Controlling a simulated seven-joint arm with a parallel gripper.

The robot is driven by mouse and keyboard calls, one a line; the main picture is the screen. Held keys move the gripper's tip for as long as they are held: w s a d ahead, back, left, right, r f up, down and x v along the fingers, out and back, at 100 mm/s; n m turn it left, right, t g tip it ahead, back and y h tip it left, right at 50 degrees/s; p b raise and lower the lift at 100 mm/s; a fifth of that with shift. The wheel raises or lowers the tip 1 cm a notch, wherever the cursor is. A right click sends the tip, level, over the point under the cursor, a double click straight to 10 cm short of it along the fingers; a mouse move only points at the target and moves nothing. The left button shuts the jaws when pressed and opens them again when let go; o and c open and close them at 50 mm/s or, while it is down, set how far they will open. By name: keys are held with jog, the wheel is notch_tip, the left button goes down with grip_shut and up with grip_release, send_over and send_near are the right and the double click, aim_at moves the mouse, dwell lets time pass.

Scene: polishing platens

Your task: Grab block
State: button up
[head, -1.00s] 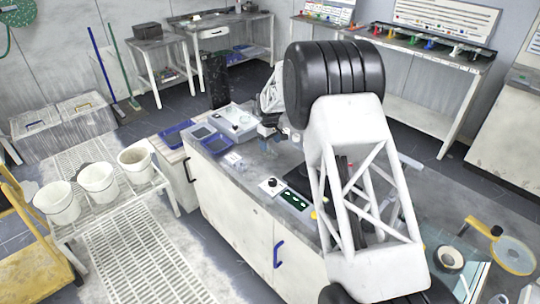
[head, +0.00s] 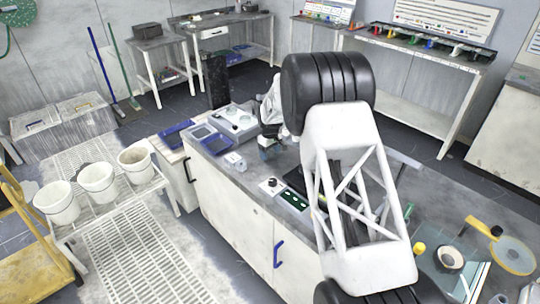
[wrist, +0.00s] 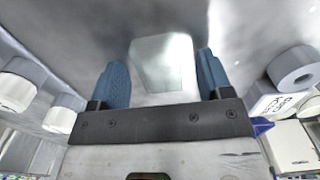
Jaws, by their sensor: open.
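A pale, clear-looking block (wrist: 163,62) with a faint green tint shows in the wrist view, on the grey worktop. It lies ahead of and between the two blue fingers of my gripper (wrist: 162,80). The fingers are spread apart, with gaps on both sides of the block, and I see no contact. In the head view my gripper (head: 268,147) is small, over the far part of the bench, beyond my large arm links. I cannot make out the block there.
In the wrist view, pale cylinders (wrist: 35,82) stand left and a grey roll (wrist: 292,67) lies right. The worktop around the block looks clear.

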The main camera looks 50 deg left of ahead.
aim_at(270, 152)
dwell(0.4)
jog(key=c, duration=1.1)
jog(key=shift+o, duration=0.2)
jog(key=shift+r, duration=0.15)
notch_tip(270, 152, up, 10)
dwell(0.4)
